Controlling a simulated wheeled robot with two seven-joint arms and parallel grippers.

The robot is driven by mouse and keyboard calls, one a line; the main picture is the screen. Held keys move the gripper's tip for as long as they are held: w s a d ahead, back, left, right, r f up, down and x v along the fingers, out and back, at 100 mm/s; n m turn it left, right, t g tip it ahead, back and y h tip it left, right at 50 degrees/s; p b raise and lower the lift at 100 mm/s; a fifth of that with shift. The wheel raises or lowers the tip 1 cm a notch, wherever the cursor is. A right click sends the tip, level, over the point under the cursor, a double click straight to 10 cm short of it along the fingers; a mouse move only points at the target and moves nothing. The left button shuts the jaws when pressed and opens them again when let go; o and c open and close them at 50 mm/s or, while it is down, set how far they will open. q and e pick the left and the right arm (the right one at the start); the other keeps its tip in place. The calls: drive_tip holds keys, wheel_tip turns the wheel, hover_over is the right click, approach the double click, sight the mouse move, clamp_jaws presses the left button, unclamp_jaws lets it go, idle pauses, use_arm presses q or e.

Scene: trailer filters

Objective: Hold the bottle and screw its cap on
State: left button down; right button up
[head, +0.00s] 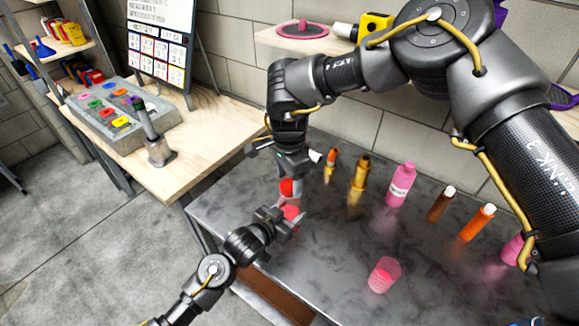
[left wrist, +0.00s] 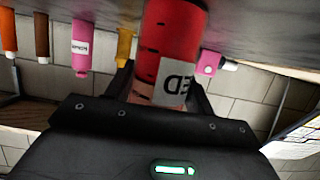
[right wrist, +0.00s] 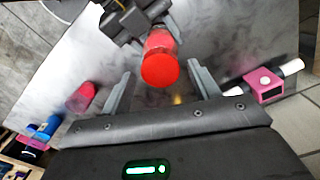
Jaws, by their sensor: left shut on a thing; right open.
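The red bottle (head: 291,213) stands upright near the table's left edge. My left gripper (head: 277,222) is shut on it from the side. In the left wrist view the bottle (left wrist: 168,45) shows a label with "ED" and a paler part between the fingers. My right gripper (head: 289,184) is above, pointing down, with its fingers apart. A round red top (right wrist: 160,70), which looks like the cap (head: 287,187), lies between and beyond the right fingers in the right wrist view. I cannot tell how firmly it sits on the bottle.
Behind stand an orange bottle (head: 331,160), a gold one (head: 360,173), a pink one (head: 400,185), a brown one (head: 441,204) and another orange one (head: 477,222). A pink cup (head: 384,275) is at the front right. A wooden table (head: 205,140) adjoins at left.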

drive_tip(key=shift+f, duration=0.85)
